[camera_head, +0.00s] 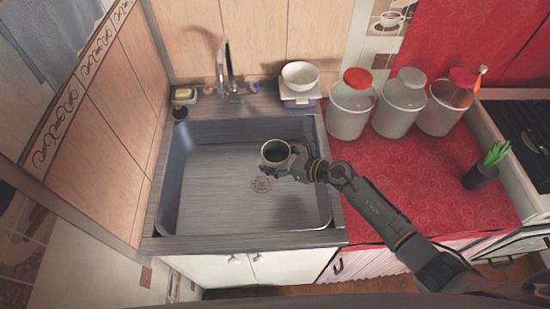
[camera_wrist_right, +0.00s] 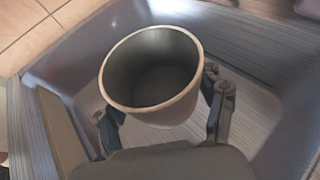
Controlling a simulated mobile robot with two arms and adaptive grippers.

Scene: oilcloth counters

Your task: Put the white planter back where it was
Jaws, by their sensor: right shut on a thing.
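The white planter (camera_head: 275,152) is held upright above the right part of the sink basin in the head view, with its open top showing and a dark, empty-looking inside. My right gripper (camera_head: 284,168) is shut on it. In the right wrist view the planter (camera_wrist_right: 160,108) sits between the two fingers of my right gripper (camera_wrist_right: 165,122), one on each side. Its underside is hidden. My left gripper is not in view.
The grey sink (camera_head: 208,210) lies below, with a drain (camera_head: 262,184) and a faucet (camera_head: 228,75) behind. A white bowl on a scale (camera_head: 299,94), several lidded jars (camera_head: 398,105) and a small potted plant (camera_head: 483,172) stand around it. The red counter (camera_head: 400,170) has free room in front of the jars.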

